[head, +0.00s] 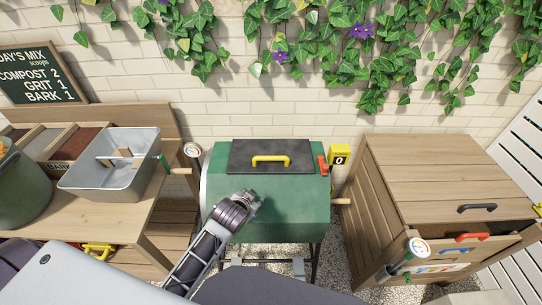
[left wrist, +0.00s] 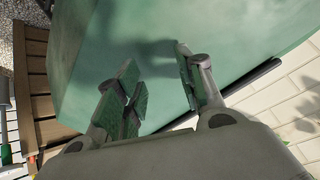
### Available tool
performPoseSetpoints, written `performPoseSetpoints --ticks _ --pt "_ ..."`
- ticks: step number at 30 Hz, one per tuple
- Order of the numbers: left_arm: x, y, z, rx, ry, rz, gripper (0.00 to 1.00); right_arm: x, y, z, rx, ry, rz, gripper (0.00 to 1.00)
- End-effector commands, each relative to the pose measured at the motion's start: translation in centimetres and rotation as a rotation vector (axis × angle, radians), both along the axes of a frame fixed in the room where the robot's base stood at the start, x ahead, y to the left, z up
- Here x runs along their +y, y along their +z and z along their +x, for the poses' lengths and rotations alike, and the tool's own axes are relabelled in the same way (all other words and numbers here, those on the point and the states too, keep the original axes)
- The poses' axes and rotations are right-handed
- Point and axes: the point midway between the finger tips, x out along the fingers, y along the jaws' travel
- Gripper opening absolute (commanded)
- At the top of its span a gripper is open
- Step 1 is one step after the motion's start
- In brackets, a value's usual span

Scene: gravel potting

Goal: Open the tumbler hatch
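The green tumbler (head: 290,215) stands in the middle of the head view. Its dark hatch (head: 290,150) lies shut on top, with a yellow handle (head: 270,161) across it. A red lever (head: 322,165) sits at the tumbler's right end. My left gripper (head: 254,200) is in front of the tumbler, below and left of the handle and apart from it. In the left wrist view, my left gripper (left wrist: 163,75) has its fingers spread with nothing between them, facing the green tumbler surface (left wrist: 150,35). My right gripper is not seen.
A wooden bench with a grey metal tub (head: 115,165) and a dark green pot (head: 20,190) is at left. A wooden cabinet (head: 440,175) with a partly open drawer is at right. A yellow counter (head: 340,155) reading 0 is beside the tumbler. A brick wall stands behind.

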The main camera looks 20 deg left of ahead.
Motion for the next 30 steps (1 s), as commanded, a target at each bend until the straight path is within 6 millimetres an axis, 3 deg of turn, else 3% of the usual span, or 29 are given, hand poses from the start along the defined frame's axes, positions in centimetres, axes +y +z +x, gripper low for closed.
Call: performPoseSetpoints --ticks 6,15,23,30 --pt "-1.4 5.6 5.5 -0.240 -0.090 0.095 0.38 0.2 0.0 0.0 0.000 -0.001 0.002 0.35" --pt "-4.6 14.2 10.9 -0.571 -0.236 0.242 0.38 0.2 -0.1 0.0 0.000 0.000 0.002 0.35" --pt "-8.9 22.5 13.4 -0.878 -0.396 0.397 0.38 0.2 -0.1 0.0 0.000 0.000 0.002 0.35" --pt "-14.0 29.4 13.4 -1.158 -0.572 0.561 0.38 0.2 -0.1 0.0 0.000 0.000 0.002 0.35"
